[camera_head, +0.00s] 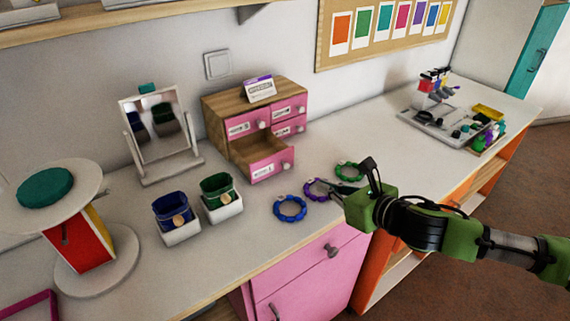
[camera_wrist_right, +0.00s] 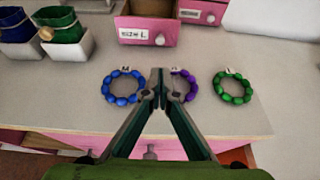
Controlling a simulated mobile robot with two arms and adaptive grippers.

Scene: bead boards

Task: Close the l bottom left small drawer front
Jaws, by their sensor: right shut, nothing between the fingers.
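The small wooden drawer box (camera_head: 226,104) with pink fronts stands on the counter against the wall. Its bottom left drawer (camera_head: 270,165) is pulled out, with its pink labelled front and white knob facing the room. In the right wrist view the open drawer front (camera_wrist_right: 147,33) shows at the top, with a label reading "SIZE L". My right gripper (camera_head: 338,186) is shut and empty, above the bracelets in front of the drawer box and apart from the drawer. My left gripper is out of view.
Blue (camera_head: 290,208), purple (camera_head: 317,189) and green (camera_head: 350,171) bead bracelets lie on the counter. Two white pots (camera_head: 181,232) with blue and green liners stand left of the drawer. A mirror (camera_head: 160,130) and a round stand (camera_head: 95,262) are further left. A grey tray (camera_head: 432,130) stands at right.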

